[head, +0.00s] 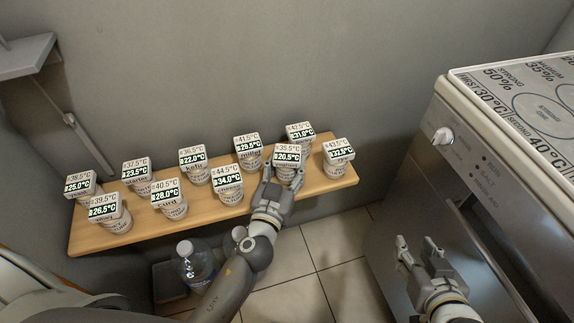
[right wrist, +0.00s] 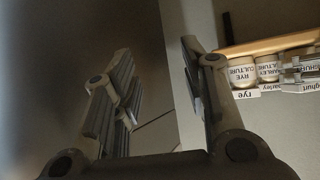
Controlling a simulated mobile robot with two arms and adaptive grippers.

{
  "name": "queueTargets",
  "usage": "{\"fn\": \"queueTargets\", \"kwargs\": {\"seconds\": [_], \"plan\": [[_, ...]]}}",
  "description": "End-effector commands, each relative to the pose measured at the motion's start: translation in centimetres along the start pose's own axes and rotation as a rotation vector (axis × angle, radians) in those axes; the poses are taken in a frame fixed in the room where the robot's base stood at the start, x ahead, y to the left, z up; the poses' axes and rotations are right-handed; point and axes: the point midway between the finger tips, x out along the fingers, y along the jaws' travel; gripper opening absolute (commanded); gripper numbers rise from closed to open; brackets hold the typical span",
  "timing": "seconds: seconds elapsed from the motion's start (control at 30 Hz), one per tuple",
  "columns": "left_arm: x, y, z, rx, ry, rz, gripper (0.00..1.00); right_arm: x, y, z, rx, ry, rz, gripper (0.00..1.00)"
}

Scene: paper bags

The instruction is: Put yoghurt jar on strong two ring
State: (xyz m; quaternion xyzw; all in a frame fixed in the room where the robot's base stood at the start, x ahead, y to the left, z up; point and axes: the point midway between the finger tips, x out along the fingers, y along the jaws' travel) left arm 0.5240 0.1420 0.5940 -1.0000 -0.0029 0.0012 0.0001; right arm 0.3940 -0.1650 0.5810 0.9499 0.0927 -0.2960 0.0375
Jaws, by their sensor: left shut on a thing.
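My left gripper (head: 282,186) is shut on a small white jar with a tag on top, the yoghurt jar (head: 288,156), at the right part of the wooden shelf. Whether the jar is lifted off the shelf is hard to tell. A yoghurt label also shows at the right edge of the right wrist view (right wrist: 303,84). The stove top (head: 510,88) at the right has printed rings and "strong" lettering. One ring (head: 548,112) shows partly; I cannot tell which ring is strong two. My right gripper (head: 418,250) is open and empty in front of the stove.
Several similar tagged jars stand on the wooden shelf (head: 135,232). The rye jar (head: 338,155) is close on the right of the held jar. A bottle (head: 195,263) stands below the shelf. The stove's side and knob (head: 443,136) face the tiled floor gap.

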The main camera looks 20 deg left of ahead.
Motion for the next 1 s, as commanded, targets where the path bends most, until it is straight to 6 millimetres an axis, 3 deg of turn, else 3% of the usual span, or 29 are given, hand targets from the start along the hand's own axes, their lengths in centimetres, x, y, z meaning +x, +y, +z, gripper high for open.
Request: {"fn": "queueTargets", "kwargs": {"seconds": [0.33,0.37,0.53,1.0], "plan": [[0.02,0.00,0.10,-0.001,0.002,0.000,0.15,0.18,-0.07,-0.84,0.000,0.046,-0.001,0.40],[0.00,-0.01,0.20,-0.001,0.000,0.000,0.49,0.19,-0.09,-0.94,0.000,0.051,-0.002,0.40],[0.00,-0.01,0.18,-0.001,0.000,-0.001,0.69,0.18,-0.13,-1.06,0.000,0.055,-0.003,0.40],[0.00,-0.01,0.03,0.000,0.000,0.000,0.69,0.12,-0.20,-0.79,-0.001,0.035,-0.004,0.40]]}}
